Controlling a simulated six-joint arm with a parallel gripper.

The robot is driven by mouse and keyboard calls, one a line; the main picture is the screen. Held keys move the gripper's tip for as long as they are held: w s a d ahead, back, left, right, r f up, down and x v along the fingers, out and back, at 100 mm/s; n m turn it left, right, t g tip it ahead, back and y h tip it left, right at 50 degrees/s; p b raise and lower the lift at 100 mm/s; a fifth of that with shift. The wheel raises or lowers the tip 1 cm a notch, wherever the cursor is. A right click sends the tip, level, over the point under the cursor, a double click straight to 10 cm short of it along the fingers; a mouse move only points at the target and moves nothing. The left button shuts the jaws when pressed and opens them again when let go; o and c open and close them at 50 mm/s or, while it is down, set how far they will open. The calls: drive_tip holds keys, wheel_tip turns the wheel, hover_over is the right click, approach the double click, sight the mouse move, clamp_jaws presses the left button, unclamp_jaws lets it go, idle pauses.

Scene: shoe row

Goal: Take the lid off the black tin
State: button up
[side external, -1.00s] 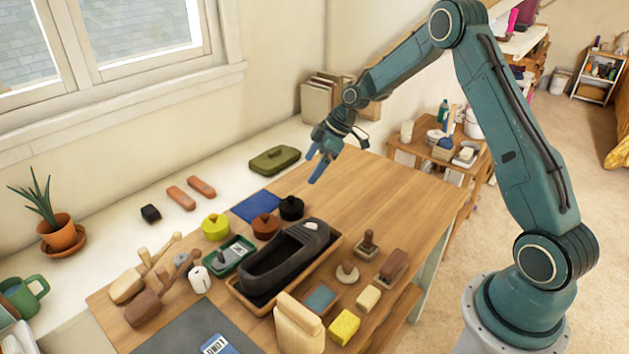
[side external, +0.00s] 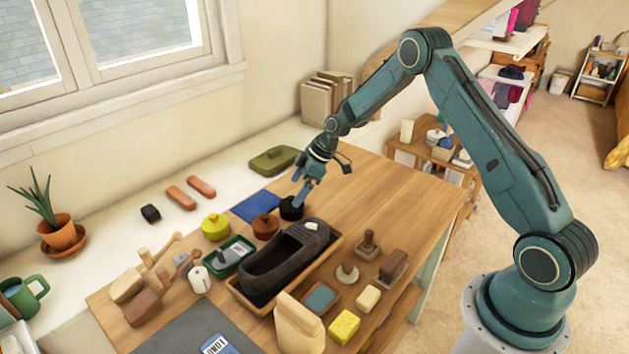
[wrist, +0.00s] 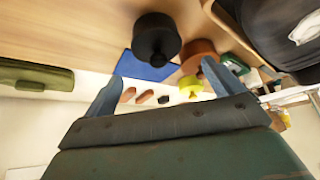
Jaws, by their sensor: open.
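The black tin (side external: 290,210) stands upright on the wooden table beside the brown tin, with its knobbed lid on. In the wrist view the black tin (wrist: 157,40) shows ahead of the fingers, its lid knob facing me. My gripper (side external: 301,194) is just above the black tin in the side view, and its fingers partly cover the lid there. In the wrist view my gripper (wrist: 160,85) has its two blue fingers spread wide, with nothing between them. Whether a finger touches the lid cannot be told.
The brown tin (side external: 265,226) stands close on the left, with the yellow tin (side external: 215,227) beyond it. A dark shoe (side external: 285,260) in a wooden tray is close in front. A blue cloth (side external: 256,206) lies behind.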

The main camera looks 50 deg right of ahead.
sight(291, 197)
drive_tip(key=shift+x, duration=2.45)
drive_tip(key=c, duration=1)
